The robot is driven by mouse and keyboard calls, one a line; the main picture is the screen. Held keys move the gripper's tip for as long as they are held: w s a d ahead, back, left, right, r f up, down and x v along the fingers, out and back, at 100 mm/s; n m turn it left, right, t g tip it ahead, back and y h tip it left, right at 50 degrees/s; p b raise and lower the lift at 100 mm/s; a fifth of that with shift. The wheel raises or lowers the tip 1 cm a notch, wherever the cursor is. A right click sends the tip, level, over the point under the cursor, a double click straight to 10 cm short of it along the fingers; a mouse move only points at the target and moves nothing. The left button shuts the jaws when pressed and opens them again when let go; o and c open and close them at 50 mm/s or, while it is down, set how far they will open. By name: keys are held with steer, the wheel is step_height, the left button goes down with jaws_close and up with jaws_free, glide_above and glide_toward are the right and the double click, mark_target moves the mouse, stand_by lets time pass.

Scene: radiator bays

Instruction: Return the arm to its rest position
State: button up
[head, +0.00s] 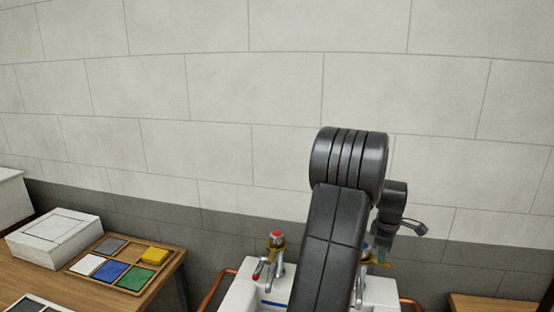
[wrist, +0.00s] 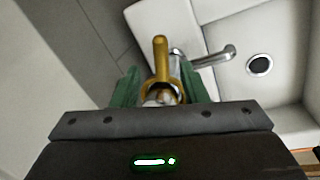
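My arm rises in front of the wall in the head view, and my gripper (head: 383,257) shows only in part behind it, low over the right side of the basin. In the wrist view my gripper's green fingers (wrist: 158,72) stand apart. A brass valve with a lever (wrist: 160,50) shows between and beyond them, with gaps at the sides. Whether the fingers touch it I cannot tell, but it does not look clamped. In the head view a blue-capped tap (head: 365,246) is partly hidden by my arm.
A white basin (head: 240,290) has a red-capped tap (head: 277,240) on its left. A chrome spout (wrist: 215,53) is close to my gripper. A wooden table at left holds a tray (head: 172,262) of coloured tiles and a white box (head: 54,237). Copper pipes flank the basin. The wall above is clear.

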steer(key=shift+w+d+f, duration=0.1)
steer(key=shift+w+f, duration=0.05)
steer(key=shift+f, duration=0.8)
steer(key=shift+w+d+f, duration=0.1)
steer(key=shift+w+f, duration=0.05)
steer(key=shift+f, duration=0.75)
step_height(320, 180, up, 14)
steer(key=s+a+b, duration=0.2)
steer(key=f+p, duration=0.1)
steer(key=f, duration=0.3)
steer(key=w+d+f, duration=0.1)
steer(key=f, duration=0.4)
steer(key=w+d+f+p, duration=0.1)
steer(key=f, duration=0.3)
steer(key=shift+f+p, duration=0.3)
steer(key=shift+f, duration=0.25)
steer(key=shift+s+a+m, duration=0.45)
steer(key=shift+s+m, duration=0.05)
steer(key=shift+m, duration=0.6)
